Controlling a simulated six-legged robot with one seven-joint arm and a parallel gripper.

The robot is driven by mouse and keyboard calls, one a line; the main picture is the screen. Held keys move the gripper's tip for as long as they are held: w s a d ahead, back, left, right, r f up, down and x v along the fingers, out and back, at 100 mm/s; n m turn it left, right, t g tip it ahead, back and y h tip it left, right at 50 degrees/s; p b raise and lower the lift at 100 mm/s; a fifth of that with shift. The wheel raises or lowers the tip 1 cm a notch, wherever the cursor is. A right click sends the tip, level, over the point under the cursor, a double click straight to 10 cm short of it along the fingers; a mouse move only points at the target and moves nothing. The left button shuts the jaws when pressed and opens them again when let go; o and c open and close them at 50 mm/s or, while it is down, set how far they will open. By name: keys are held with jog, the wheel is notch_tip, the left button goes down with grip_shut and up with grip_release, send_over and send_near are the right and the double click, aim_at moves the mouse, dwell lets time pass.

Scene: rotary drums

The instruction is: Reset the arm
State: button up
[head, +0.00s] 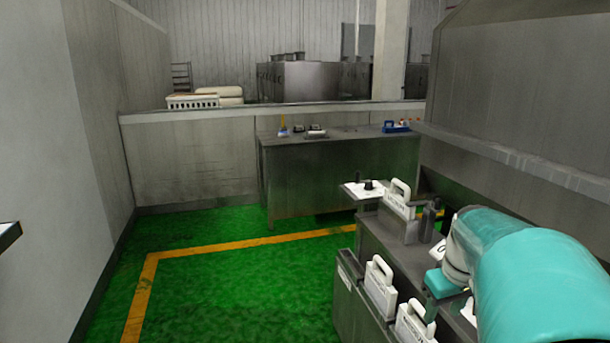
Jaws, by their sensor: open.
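My arm (545,275) enters at the right as a large teal link ending in a pale grey joint. My gripper (440,284) shows only in part, as a small teal end beyond that joint, over the steel bench at the right. Its jaws are open and nothing shows held in them; the fingertips are hard to make out. The bench (385,245) carries a white-handled device (398,198) and a dark upright fitting (428,222), both close to the arm's end.
White-handled units (380,287) hang on the bench's left side. A steel table (325,178) with small items, including a blue tray (396,127), stands at the back wall. A grey wall (50,150) bounds the left. The green floor (235,290) is clear.

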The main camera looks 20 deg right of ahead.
jog(key=w+a+r+n+t, duration=0.1)
jog(key=w+a+r+t, duration=0.15)
jog(key=a, duration=1.35)
jog(key=s+a+f+n+t, duration=0.1)
jog(key=s+a, duration=0.3)
jog(key=a, duration=1.1)
jog(key=shift+a+f+y, duration=0.15)
jog(key=shift+y, duration=0.25)
